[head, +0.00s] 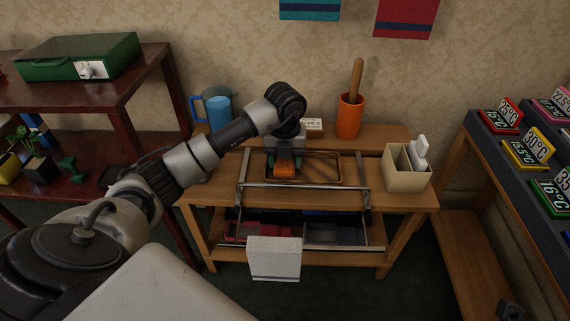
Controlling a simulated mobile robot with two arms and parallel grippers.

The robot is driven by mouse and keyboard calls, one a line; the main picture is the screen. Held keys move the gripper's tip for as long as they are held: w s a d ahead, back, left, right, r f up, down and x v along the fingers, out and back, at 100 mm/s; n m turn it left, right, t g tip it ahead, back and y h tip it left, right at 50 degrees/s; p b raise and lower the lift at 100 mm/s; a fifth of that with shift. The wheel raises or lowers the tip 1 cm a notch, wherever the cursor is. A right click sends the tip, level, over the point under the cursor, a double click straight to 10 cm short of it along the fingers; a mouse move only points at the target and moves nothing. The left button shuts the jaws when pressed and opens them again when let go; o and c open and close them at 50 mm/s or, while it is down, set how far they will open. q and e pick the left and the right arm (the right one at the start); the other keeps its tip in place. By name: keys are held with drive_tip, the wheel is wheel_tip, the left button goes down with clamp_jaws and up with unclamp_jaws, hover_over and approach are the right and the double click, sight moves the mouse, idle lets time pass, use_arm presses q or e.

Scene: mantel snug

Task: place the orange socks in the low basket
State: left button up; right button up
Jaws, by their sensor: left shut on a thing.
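My left gripper (285,163) reaches in from the left over the wooden table and points down. It is shut on the orange socks (285,171), a small orange bundle with dark parts beside it, partly hidden by the fingers. A shallow brown-rimmed tray-like container (342,183), possibly the low basket, lies on the tabletop. The socks are over its left part; I cannot tell whether they touch its bottom.
A metal rail (305,188) with uprights runs along the table's front, with a white towel (274,258) hanging below. An orange pot (349,117), a blue mug (218,112) and a beige divided box (403,172) stand around the tray. Bins (335,236) fill the lower shelf.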

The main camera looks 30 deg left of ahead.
use_arm(q)
drive_tip(key=shift+f, duration=0.25)
drive_tip(key=shift+f, duration=0.1)
drive_tip(key=o, duration=0.7)
drive_tip(key=shift+f, duration=0.1)
